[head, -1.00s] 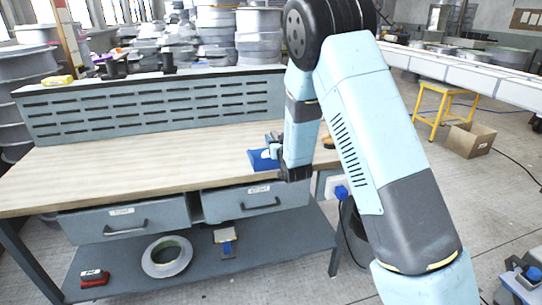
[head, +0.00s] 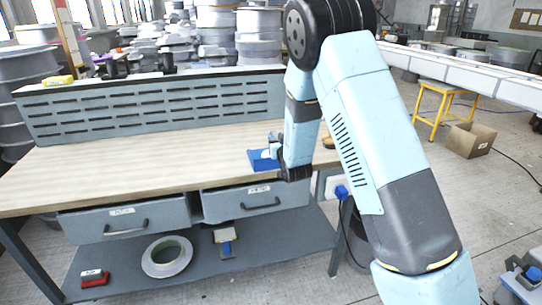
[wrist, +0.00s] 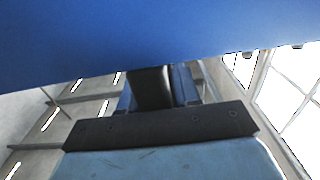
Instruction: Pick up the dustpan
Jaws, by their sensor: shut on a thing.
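The blue dustpan (head: 262,161) shows in the head view at the right part of the workbench top, partly hidden by my arm. In the wrist view the dustpan (wrist: 130,42) is a broad blue surface filling the top of the picture, close to the camera. My gripper (wrist: 152,88) is shut on the dustpan, seemingly at its handle. In the head view my gripper (head: 277,147) is small and mostly hidden behind my wrist. I cannot tell whether the dustpan touches the bench top.
The wooden workbench (head: 130,165) is largely clear to the left of the dustpan. A slotted grey panel (head: 150,105) stands along its back. Below are two drawers and a shelf with a ring-shaped mould (head: 150,262), a red item (head: 95,280) and a brush-like tool (head: 226,240).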

